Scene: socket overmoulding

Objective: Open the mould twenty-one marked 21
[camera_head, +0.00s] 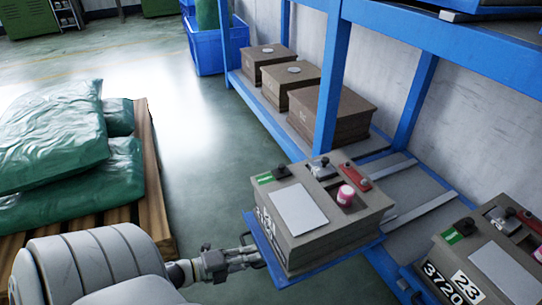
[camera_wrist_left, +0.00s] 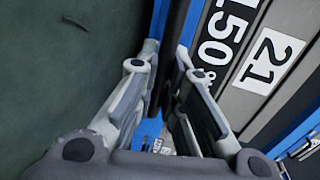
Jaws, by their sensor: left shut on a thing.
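Mould twenty-one (camera_head: 325,245) is a grey-brown box on a blue pull-out tray (camera_head: 340,262). Its top carries a pale plate, a green tag, a pink-red cylinder and a red lever; no gap shows in it. In the left wrist view its side carries a "21" label (camera_wrist_left: 268,62). My left gripper (camera_head: 258,258) is at the tray's near left side, beside the mould. In the left wrist view my left gripper (camera_wrist_left: 170,85) is shut on a dark bar, which looks like the tray's handle. The fingers hide part of the bar. My right gripper is not in view.
A similar mould marked 23 (camera_head: 490,265) stands at the lower right. Brown boxes (camera_head: 330,112) sit on the blue rack's (camera_head: 327,75) lower shelf. Green sacks (camera_head: 55,135) lie on a wooden pallet (camera_head: 152,180) at left. Clear floor (camera_head: 190,120) lies between pallet and rack.

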